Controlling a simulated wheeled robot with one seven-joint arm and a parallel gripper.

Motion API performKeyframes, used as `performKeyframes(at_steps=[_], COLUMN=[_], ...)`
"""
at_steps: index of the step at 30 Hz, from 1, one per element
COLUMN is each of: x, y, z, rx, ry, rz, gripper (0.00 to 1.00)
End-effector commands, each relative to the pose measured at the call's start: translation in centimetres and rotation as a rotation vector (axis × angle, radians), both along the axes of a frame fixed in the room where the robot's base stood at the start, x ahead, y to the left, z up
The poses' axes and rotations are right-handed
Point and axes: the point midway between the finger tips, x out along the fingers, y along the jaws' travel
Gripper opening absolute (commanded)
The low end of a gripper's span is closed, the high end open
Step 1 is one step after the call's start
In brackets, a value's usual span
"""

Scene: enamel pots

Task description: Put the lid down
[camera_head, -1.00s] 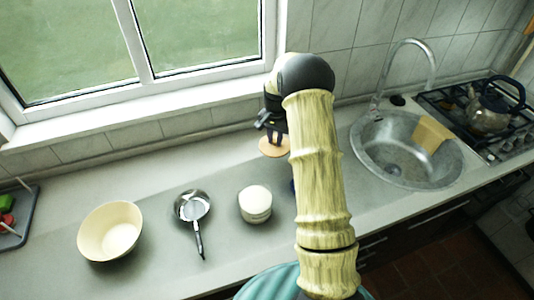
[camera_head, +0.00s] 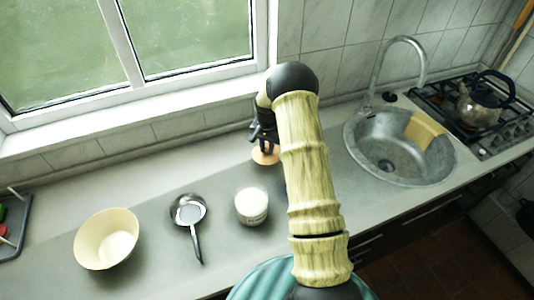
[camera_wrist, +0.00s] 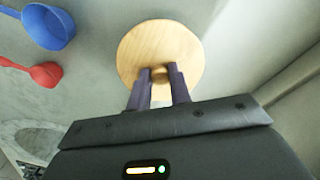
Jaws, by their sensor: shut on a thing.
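The lid is a round, light wooden disc with a small knob (camera_wrist: 160,50). In the head view the lid (camera_head: 265,155) is at the back of the counter, left of my arm. My gripper (camera_wrist: 160,77) is shut on the lid's knob, one dark finger on each side. In the head view my gripper (camera_head: 266,142) is just above the lid. I cannot tell whether the lid touches the counter. A white cylindrical container (camera_head: 252,206) stands in front of the lid, apart from it.
A steel pan (camera_head: 188,211) and a cream bowl (camera_head: 106,239) stand to the left. A sink (camera_head: 392,160) and a kettle (camera_head: 483,100) on the stove are to the right. The wrist view shows a blue ladle (camera_wrist: 48,27) and a red ladle (camera_wrist: 46,75). Counter left of the lid is clear.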

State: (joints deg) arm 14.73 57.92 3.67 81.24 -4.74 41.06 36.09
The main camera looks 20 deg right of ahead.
Motion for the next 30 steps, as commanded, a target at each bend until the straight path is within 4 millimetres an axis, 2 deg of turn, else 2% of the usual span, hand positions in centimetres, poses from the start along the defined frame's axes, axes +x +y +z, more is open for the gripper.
performKeyframes(at_steps=[11, 19, 30], x=[0.0, 0.0, 0.0], y=[0.0, 0.0, 0.0], z=[-0.6, -3.7, -4.4], rx=[0.000, 0.001, 0.000], ry=[0.000, 0.001, -0.001], rz=[0.000, 0.001, 0.001], gripper=[0.00, 0.00, 0.00])
